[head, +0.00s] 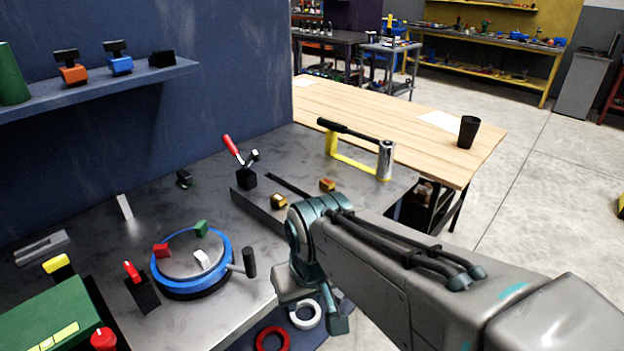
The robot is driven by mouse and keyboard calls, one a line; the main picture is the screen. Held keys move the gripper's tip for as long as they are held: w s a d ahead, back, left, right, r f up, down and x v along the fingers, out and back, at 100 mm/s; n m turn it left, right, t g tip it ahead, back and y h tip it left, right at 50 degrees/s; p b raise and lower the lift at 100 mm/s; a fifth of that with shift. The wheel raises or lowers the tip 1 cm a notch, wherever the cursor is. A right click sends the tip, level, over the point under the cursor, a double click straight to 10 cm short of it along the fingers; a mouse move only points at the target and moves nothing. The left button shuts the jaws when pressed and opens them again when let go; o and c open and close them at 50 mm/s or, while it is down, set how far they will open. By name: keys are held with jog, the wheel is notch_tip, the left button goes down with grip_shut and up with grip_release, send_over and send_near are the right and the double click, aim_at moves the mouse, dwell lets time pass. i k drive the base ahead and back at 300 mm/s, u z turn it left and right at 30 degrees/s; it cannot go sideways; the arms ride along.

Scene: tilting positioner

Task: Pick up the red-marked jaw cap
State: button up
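Two small brass-coloured blocks sit on the dark raised strip at the right of the metal bench. The right block (327,185) shows a reddish tint and may be the red-marked jaw cap. The left block (279,202) looks golden with a dark side. The marks are too small to read surely. My gripper (314,302) hangs at the bench's front edge, below and nearer than both blocks and apart from them. It points downward, and its finger gap is not clear from this angle. I see nothing held in it.
A blue-rimmed round table (187,290) bears red, green and white blocks, with a black-handled crank (249,263) beside it. A yellow frame tool (352,165) stands at the back right. Red (272,340) and white (306,315) rings lie below.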

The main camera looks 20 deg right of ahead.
aim_at(326, 185)
jog(key=k, duration=1.2)
jog(key=z, duration=0.65)
jog(key=i, duration=0.6)
jog(key=z, duration=0.7)
jog(key=i, duration=0.75)
jog(key=u, duration=0.7)
jog(key=i, duration=0.8)
jog(key=u, duration=0.85)
